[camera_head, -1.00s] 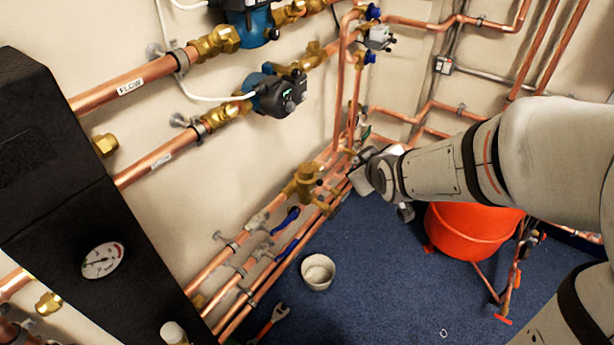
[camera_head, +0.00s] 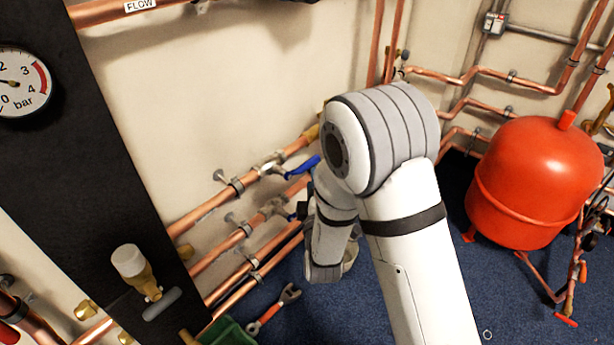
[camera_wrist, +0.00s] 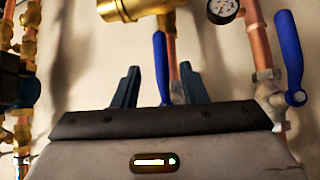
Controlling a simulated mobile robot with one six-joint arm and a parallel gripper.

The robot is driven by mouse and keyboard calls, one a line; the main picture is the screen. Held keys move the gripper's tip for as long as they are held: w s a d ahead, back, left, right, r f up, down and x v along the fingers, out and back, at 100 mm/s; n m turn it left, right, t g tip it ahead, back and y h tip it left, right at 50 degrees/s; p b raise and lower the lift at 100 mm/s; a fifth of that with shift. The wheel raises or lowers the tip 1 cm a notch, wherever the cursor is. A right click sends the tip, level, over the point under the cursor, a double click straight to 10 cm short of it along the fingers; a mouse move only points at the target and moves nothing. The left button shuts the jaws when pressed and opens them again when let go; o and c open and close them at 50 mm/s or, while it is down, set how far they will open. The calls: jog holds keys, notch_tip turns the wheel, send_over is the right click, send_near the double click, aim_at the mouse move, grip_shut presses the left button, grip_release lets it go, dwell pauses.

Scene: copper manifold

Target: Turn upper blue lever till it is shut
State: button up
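The upper blue lever (camera_head: 304,166) sits on a valve on the upper of the low copper pipes in the head view, to the left of my arm. It lies roughly along its pipe. In the wrist view I take the blue lever (camera_wrist: 161,68) between my fingers to be this one. My gripper (camera_wrist: 158,82) is open, with a finger on each side of the lever; I cannot tell whether either touches it. The lever's valve end is hidden behind the gripper body. A second blue lever (camera_wrist: 290,55) stands right of my fingers. My gripper is hidden behind my arm in the head view.
A brass fitting (camera_wrist: 135,8) and a gauge (camera_wrist: 222,10) lie beyond my fingers. A red tank (camera_head: 535,185) stands at right on the blue floor. A wrench (camera_head: 272,310) and a green object (camera_head: 228,332) lie at the bottom. A black panel (camera_head: 95,150) is at left.

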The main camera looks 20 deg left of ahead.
aim_at(310, 160)
jog(key=shift+b+x, duration=1.05)
jog(key=shift+x, duration=2.8)
jog(key=shift+f, duration=0.1)
grip_shut()
